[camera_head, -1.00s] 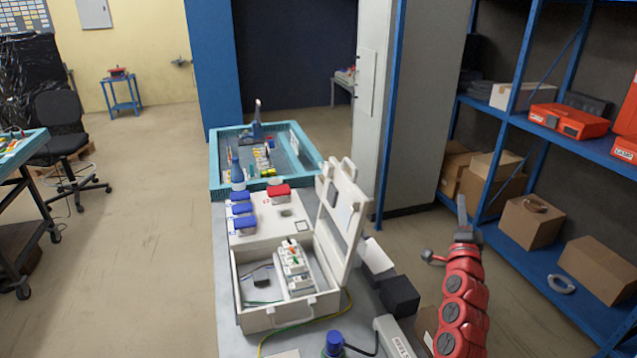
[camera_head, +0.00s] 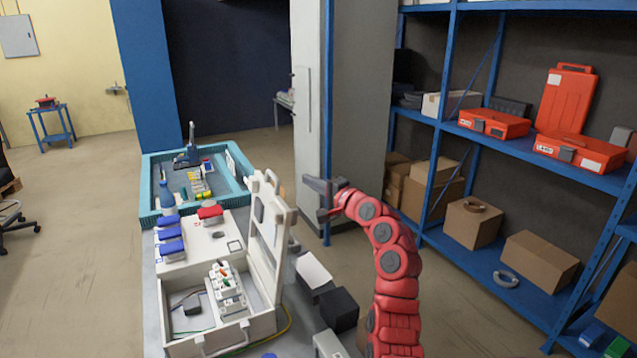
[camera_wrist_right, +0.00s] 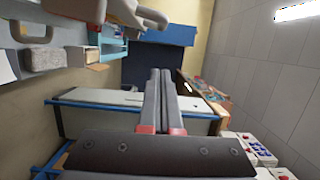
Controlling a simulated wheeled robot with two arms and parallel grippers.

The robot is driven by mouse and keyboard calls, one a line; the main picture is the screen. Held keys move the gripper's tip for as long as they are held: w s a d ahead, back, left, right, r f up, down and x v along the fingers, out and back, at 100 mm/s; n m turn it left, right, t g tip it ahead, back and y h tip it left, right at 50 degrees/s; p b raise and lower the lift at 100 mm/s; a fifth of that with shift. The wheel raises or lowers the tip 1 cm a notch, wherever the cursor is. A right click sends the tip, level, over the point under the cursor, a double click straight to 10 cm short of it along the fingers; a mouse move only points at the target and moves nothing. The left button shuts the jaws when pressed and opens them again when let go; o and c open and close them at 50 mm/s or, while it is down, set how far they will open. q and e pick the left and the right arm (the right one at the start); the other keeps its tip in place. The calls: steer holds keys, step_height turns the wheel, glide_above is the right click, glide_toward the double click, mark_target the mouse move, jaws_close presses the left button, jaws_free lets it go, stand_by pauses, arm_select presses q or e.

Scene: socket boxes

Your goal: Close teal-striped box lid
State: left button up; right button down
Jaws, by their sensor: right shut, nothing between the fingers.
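A white box (camera_head: 185,342) stands open on the near end of the bench. Its lid (camera_head: 270,235) stands upright along its right side, with a handle at the top. I cannot make out a teal stripe on it. Inside are a row of small switches (camera_head: 227,287) and a dark block. My right gripper (camera_head: 312,186) is shut and empty, just right of the lid's top and apart from it in the picture. Its two fingers lie together in the right wrist view (camera_wrist_right: 160,74). My left gripper is not in view.
Behind the box are a white panel (camera_head: 228,247) with blue and red sockets and a teal-rimmed tray (camera_head: 150,200) of parts. Black and white blocks (camera_head: 338,308) sit right of the lid. A blue shelf rack (camera_head: 560,170) with boxes and red cases stands at the right.

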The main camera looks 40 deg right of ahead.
steer(key=w+a+p, duration=0.3)
steer(key=w+a, duration=0.1)
stand_by(0.3)
steer(key=shift+d, duration=0.1)
